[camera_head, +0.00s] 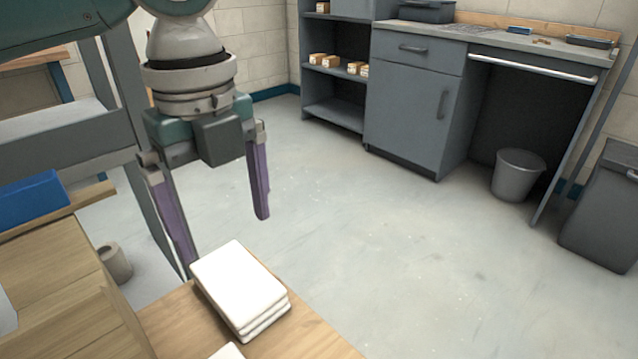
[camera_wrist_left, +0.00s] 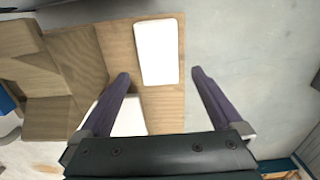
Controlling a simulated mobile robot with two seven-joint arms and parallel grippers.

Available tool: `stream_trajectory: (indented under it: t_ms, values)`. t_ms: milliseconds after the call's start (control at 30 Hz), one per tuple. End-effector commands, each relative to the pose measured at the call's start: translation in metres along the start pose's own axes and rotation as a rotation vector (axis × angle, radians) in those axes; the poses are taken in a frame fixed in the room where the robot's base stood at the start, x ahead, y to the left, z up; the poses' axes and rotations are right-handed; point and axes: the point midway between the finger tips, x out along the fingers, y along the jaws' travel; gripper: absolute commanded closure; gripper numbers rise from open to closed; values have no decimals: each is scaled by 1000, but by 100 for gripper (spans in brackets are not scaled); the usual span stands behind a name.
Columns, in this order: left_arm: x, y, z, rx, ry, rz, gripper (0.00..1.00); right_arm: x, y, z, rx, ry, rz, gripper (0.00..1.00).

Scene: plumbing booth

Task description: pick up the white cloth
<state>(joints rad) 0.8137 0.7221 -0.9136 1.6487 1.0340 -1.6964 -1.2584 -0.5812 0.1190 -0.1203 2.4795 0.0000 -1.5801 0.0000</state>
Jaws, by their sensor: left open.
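A stack of flat white pieces (camera_head: 238,283), which looks like folded white cloth, lies on the wooden tabletop near its far end. A second flat white piece (camera_head: 228,352) shows only by a corner at the bottom edge of the head view. In the left wrist view one white rectangle (camera_wrist_left: 157,50) lies ahead of the fingers. Another white piece (camera_wrist_left: 130,118), seemingly the stack, is partly hidden behind a finger and the gripper body. My left gripper (camera_head: 226,243) is open and empty, pointing down above and just beyond the stack, apart from it. My right gripper is out of view.
Wooden box-like shapes (camera_head: 60,290) and a blue bin (camera_head: 35,198) stand left of the stack. The wooden tabletop (camera_head: 320,343) ends close to the stack's right; open floor (camera_head: 400,250) lies beyond. Grey cabinets (camera_head: 412,110) and a bucket (camera_head: 518,175) stand far back.

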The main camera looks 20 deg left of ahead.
Motion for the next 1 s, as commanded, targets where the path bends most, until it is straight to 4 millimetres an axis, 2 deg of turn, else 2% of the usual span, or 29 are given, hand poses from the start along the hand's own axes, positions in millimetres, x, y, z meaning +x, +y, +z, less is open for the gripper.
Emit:
stream_trajectory:
  t_ms: [100,533,833,1000]
  values:
    - [22,1,-1,0,2,4,0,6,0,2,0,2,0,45]
    - [81,4,-2,-1,1,1,0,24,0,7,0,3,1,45]
    - [86,3,-1,0,-1,-1,0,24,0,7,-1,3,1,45]
    - [86,3,-1,0,-1,-1,18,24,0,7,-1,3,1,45]
